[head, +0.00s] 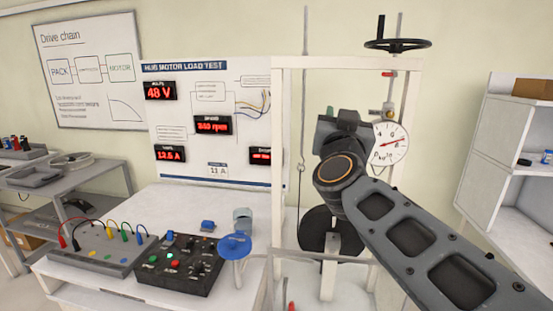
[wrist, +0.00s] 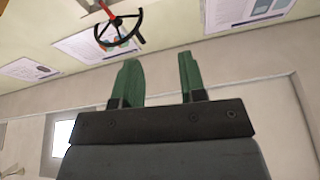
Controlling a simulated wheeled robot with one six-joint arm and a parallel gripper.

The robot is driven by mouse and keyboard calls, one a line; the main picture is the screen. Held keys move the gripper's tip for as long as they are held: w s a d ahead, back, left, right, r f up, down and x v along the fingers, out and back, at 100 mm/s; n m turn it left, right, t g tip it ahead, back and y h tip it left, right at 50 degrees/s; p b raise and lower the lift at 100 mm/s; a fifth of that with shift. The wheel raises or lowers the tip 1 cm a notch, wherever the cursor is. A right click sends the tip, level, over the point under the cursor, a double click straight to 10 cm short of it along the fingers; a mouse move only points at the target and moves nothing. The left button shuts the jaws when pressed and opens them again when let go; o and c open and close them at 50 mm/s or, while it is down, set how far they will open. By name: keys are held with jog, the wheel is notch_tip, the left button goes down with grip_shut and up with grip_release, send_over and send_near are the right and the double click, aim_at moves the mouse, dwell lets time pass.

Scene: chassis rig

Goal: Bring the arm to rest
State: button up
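My arm reaches in from the lower right in the head view, with its wrist joint bent in front of the white test frame. My gripper (head: 343,122) is mostly hidden behind the wrist there. In the wrist view, my gripper (wrist: 158,75) shows two green fingers standing apart with nothing between them. It is open and empty, held in the air and touching nothing that I can see.
The white frame (head: 278,150) carries a round dial (head: 391,143) and a black handwheel (head: 397,45) close by my wrist. A control box (head: 175,262) and a blue knob (head: 235,246) are at left. White shelves (head: 490,150) stand at right.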

jog(key=s+a+f+n+g+y, duration=0.1)
jog(key=a+f+n+g+y, duration=0.3)
jog(key=f, duration=0.5)
jog(key=s+a+f+n+g+y, duration=0.1)
jog(key=a+f+n+g+y, duration=0.15)
jog(key=f+g+y, duration=0.4)
jog(key=s+d+f+m+g+h+p, duration=0.1)
jog(key=s+d+f+g+h, duration=0.2)
jog(key=f, duration=0.7)
jog(key=s+d+f+m+g+h+p, duration=0.1)
jog(key=s+d+f+g+h, duration=0.2)
jog(key=s+d+f, duration=0.4)
jog(key=s+f+g, duration=0.1)
jog(key=s+f, duration=0.2)
jog(key=s, duration=0.2)
jog(key=shift+d+f+m+p, duration=0.2)
jog(key=shift+f+m+p, duration=0.15)
jog(key=shift+p, duration=0.05)
